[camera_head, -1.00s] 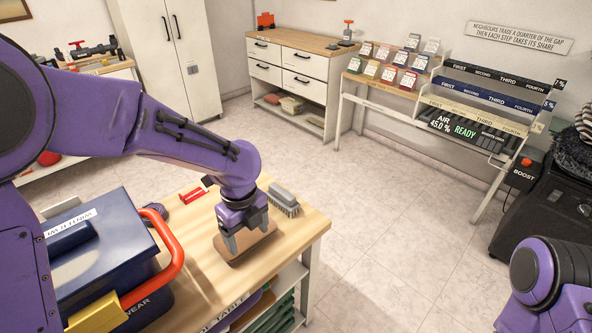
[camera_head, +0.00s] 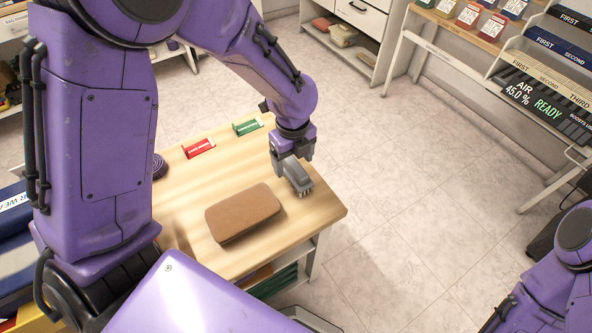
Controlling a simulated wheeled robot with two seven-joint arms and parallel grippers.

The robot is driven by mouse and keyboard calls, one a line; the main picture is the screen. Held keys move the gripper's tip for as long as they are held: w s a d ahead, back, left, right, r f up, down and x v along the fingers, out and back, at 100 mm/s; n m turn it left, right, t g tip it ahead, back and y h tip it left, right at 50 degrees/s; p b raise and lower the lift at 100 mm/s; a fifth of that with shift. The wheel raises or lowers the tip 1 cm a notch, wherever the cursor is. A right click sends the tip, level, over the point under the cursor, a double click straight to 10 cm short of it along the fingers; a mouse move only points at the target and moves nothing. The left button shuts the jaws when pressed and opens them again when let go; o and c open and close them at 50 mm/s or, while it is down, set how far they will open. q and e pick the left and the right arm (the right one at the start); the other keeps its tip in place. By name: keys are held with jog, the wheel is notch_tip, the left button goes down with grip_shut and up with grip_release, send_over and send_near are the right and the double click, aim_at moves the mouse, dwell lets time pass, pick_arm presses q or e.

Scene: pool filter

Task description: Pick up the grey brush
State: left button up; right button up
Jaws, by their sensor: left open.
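The grey brush (camera_head: 299,183) lies near the right edge of the wooden table, partly hidden by my gripper. My left gripper (camera_head: 292,163) is open and points down right over the brush. Its fingers are close to the brush, and I cannot tell whether they touch it. My right arm shows at the lower right, but its gripper is out of view.
A brown block (camera_head: 243,213) lies on the wooden table (camera_head: 325,208), nearer than the brush. A red label (camera_head: 199,148) and a green label (camera_head: 247,127) stand along the far edge. A purple coil (camera_head: 159,166) sits at the left. Open floor lies to the right.

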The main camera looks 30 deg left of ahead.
aim_at(295, 164)
pick_arm(q)
jog(key=f, duration=0.5)
jog(key=shift+w, duration=0.25)
jog(key=shift+s+r, duration=0.1)
jog(key=c, duration=1.2)
jog(key=shift+r, duration=0.45)
jog(key=shift+o, duration=0.2)
jog(key=r, duration=0.3)
jog(key=shift+s+d+r, duration=0.15)
jog(key=shift+s, duration=0.1)
jog(key=s+d+r, duration=0.1)
jog(key=s+r, duration=0.4)
jog(key=shift+s+d+r, duration=0.2)
jog(key=shift+d+r, duration=0.1)
jog(key=s+r+p, duration=0.1)
jog(key=s+p, duration=0.1)
jog(key=s+d+r+p, duration=0.1)
jog(key=s+p, duration=0.1)
jog(key=s+r+p, duration=0.1)
jog(key=s+p, duration=0.1)
jog(key=s, duration=0.1)
jog(key=shift+d+r, duration=0.2)
jog(key=shift+d, duration=0.2)
jog(key=shift+s+d+f, duration=0.1)
jog(key=shift+s+d, duration=0.05)
jog(key=shift+s, duration=0.1)
